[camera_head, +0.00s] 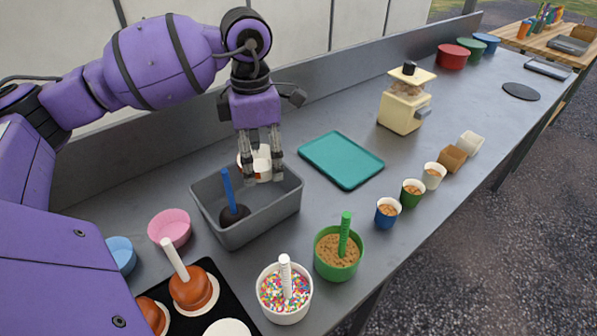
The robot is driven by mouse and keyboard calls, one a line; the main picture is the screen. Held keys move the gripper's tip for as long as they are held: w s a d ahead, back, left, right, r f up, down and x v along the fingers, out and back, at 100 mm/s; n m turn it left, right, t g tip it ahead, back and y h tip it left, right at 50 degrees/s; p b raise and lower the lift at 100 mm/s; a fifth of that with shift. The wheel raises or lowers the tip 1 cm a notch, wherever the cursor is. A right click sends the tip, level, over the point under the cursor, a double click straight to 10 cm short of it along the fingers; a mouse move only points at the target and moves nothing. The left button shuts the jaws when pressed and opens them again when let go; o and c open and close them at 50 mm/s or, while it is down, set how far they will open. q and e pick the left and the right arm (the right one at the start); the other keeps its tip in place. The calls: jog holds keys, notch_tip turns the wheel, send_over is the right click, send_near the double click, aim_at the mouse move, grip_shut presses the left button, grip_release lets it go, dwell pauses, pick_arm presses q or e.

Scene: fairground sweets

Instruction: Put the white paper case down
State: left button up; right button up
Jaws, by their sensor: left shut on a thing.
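My left gripper (264,178) points down over the back part of a grey bin (252,233), shut on a white paper case (262,160). The case shows between and behind the fingers, with a small orange patch at its lower part; its underside is partly hidden, and I cannot tell whether it touches the bin. A dark coated apple (235,215) with a blue stick sits in the bin, left of the gripper. My right gripper is not in view.
A teal tray (340,160) lies empty right of the bin. Sprinkle (285,292) and crumb (338,253) tubs with sticks stand in front. A cream grinder (403,105) and several small cups stand right. The back wall is close.

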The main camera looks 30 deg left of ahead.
aim_at(264, 167)
pick_arm(q)
jog(key=f, duration=0.5)
jog(key=shift+w+d, duration=0.2)
jog(key=shift+w, duration=0.15)
jog(key=shift+f+p, duration=0.3)
jog(key=shift+f, duration=2)
jog(key=shift+f, duration=0.1)
jog(key=o, duration=0.4)
jog(key=shift+f, duration=0.1)
jog(key=shift+o, duration=0.8)
jog(key=shift+r, duration=0.7)
notch_tip(264, 167, up, 11)
jog(key=shift+r, duration=0.1)
